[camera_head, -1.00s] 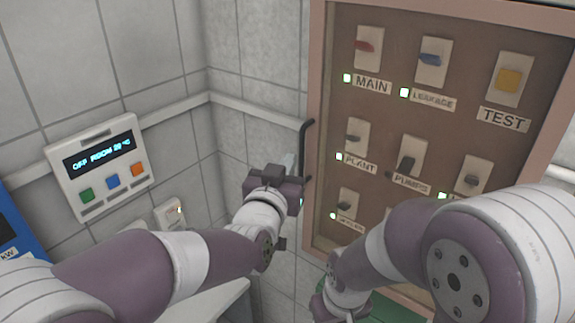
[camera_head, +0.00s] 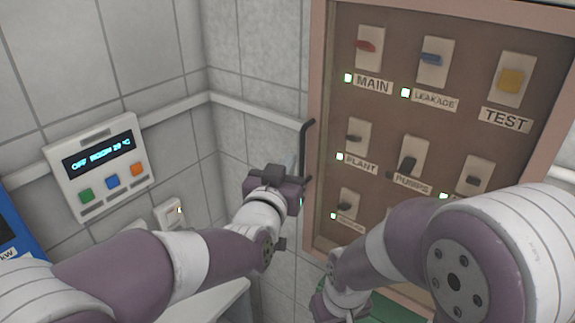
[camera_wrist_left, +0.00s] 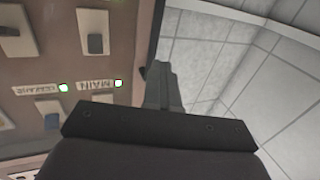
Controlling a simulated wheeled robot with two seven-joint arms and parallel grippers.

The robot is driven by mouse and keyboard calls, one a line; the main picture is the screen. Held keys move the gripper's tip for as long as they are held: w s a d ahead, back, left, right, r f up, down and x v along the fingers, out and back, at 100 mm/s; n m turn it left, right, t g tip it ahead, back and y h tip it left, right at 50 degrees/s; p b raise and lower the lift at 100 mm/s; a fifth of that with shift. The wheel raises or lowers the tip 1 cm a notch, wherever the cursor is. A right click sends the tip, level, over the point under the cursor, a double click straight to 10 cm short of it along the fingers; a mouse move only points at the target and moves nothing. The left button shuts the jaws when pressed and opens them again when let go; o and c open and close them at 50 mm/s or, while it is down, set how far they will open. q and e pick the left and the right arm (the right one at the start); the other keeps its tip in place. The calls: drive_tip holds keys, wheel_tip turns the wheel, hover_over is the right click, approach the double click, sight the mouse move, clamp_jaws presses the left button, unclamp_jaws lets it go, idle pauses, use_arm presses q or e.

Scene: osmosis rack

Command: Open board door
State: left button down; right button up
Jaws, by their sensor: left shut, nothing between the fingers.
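The board (camera_head: 391,107) is a brown panel with switches and lit labels in a pinkish frame on the right of the head view. Its clear or see-through front looks closed, though I cannot be sure. A black bar handle (camera_head: 305,140) stands at its left edge. My left gripper (camera_head: 288,163) is at the handle's lower part, fingers shut with nothing between them. In the left wrist view the shut fingers (camera_wrist_left: 163,87) point up beside the board's frame edge. Whether they touch the handle is hidden. My right arm crosses the board's lower part; its gripper is not clearly visible.
A wall thermostat (camera_head: 99,167) with a lit display and coloured buttons is at left. A small white wall switch (camera_head: 171,213) sits below it. A blue device (camera_head: 12,232) shows at the far left edge. A white rail (camera_head: 258,113) runs along the tiled walls.

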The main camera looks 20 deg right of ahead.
use_arm(q)
drive_tip(key=c, duration=1.8)
unclamp_jaws()
drive_tip(key=o, duration=0.5)
drive_tip(key=b+v, duration=0.5)
drive_tip(key=v, duration=0.7)
drive_tip(key=shift+s+a, duration=0.15)
drive_tip(key=shift+s, duration=0.1)
